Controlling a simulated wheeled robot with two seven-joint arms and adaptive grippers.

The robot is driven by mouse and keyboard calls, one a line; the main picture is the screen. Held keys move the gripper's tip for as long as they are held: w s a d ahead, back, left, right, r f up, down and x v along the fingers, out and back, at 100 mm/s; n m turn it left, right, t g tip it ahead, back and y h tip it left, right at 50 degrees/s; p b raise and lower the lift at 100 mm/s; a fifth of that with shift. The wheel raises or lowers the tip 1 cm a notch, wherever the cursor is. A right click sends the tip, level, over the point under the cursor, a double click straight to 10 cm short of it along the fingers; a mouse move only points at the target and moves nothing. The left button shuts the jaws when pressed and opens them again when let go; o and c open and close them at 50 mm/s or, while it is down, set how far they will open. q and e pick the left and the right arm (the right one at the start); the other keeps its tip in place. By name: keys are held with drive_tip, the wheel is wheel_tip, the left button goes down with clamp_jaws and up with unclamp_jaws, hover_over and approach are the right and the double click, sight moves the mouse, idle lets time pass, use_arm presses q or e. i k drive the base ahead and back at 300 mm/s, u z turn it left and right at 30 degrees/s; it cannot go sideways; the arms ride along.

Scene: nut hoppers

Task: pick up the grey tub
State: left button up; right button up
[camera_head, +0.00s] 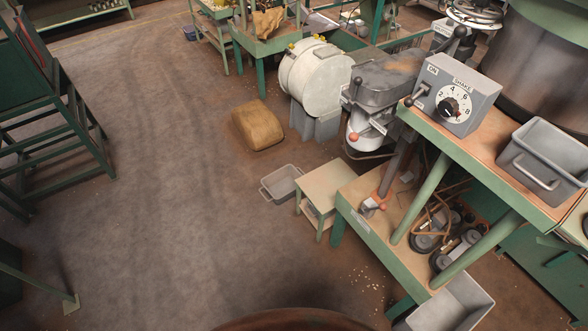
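A grey tub (545,166) with a handle on its near side stands upright on the green-legged bench at the right, close to the bench's front edge. Its inside is partly visible and looks empty. A second, smaller grey tub (281,183) stands on the floor by the small table and looks empty. Neither of my grippers shows in this view.
A grey control box (455,93) with a dial sits on the bench (500,150) next to the tub. A large metal hopper (540,65) rises behind. A small table (335,185) and a brown sack (257,125) stand left of the bench. The floor at left centre is clear.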

sight(281, 186)
drive_tip(key=u, duration=0.8)
drive_tip(key=i, duration=2.8)
drive_tip(key=z, duration=0.9)
drive_tip(key=i, duration=0.45)
drive_tip(key=z, duration=0.25)
